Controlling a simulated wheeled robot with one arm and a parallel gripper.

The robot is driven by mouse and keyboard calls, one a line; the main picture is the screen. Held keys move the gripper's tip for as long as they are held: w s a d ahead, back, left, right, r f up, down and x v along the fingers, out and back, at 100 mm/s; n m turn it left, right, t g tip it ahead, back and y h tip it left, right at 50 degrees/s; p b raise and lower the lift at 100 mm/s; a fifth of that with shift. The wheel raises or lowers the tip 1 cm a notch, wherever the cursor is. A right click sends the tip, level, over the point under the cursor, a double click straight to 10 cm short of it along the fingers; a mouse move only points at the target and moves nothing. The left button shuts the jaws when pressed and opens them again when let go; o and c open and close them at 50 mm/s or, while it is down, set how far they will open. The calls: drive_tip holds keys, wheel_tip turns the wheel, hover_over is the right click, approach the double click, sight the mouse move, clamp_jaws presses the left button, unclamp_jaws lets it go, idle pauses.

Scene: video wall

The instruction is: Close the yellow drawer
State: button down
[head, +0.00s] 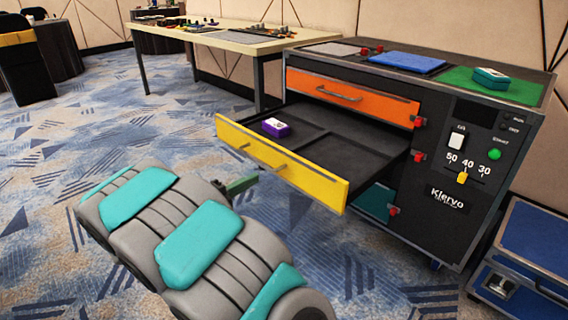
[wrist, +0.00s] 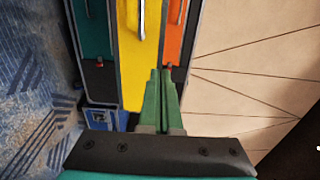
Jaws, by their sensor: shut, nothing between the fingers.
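The yellow drawer (head: 280,160) is pulled far out of the black cabinet (head: 455,145) in the head view. A small purple box (head: 276,127) lies inside it, in the left part. In the wrist view the yellow drawer front (wrist: 130,58) runs up the picture, with part of its handle at the top. My gripper (wrist: 162,72) is shut and empty, its green fingertips in front of the drawer front's right edge in that view.
Red knobs stick out on the cabinet's front edge. A blue case (head: 530,255) stands on the floor at right. A table (head: 235,38) stands behind.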

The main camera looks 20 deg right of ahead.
sight(292, 158)
drive_tip(key=x, duration=1.2)
drive_tip(key=shift+w+d, duration=0.1)
drive_tip(key=shift+d, duration=0.15)
drive_tip(key=shift+d+f, duration=0.1)
drive_tip(key=b+x, duration=0.4)
drive_tip(key=x, duration=1.1)
drive_tip(key=shift+d+f, duration=0.15)
drive_tip(key=shift+d, duration=0.2)
drive_tip(key=p+x, duration=0.2)
drive_tip(key=x, duration=1.9)
drive_tip(key=shift+w+d, duration=0.2)
drive_tip(key=shift+d, duration=0.1)
drive_tip(key=shift+w+d+p, duration=0.2)
drive_tip(key=shift+d+p, duration=0.25)
drive_tip(key=shift+d, duration=0.1)
drive_tip(key=shift+w, duration=0.1)
drive_tip(key=shift+r, duration=0.3)
